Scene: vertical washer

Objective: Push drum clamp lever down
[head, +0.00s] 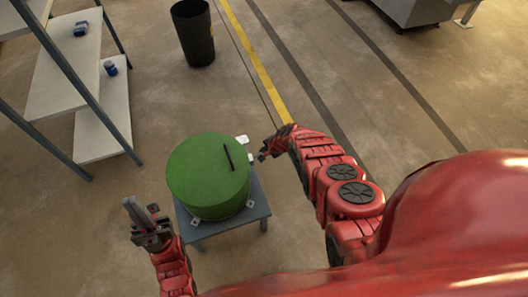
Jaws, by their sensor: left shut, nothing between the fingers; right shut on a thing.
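A green drum (207,170) stands upright on a small grey stand (235,219). A dark bar (228,158) lies on the drum's lid. Small pale brackets sit around its base, one at the front (195,221). Pale parts show at the drum's far right side (243,140); I cannot tell which part is the clamp lever. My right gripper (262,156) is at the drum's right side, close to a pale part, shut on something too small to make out. My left gripper (133,209) is shut and empty, left of the drum and apart from it.
A shelf unit (68,72) with small blue items stands at the upper left. A black bin (193,33) stands behind the drum. A yellow floor line (250,50) runs past the bin. A grey machine (415,8) is at the top right. The floor between is clear.

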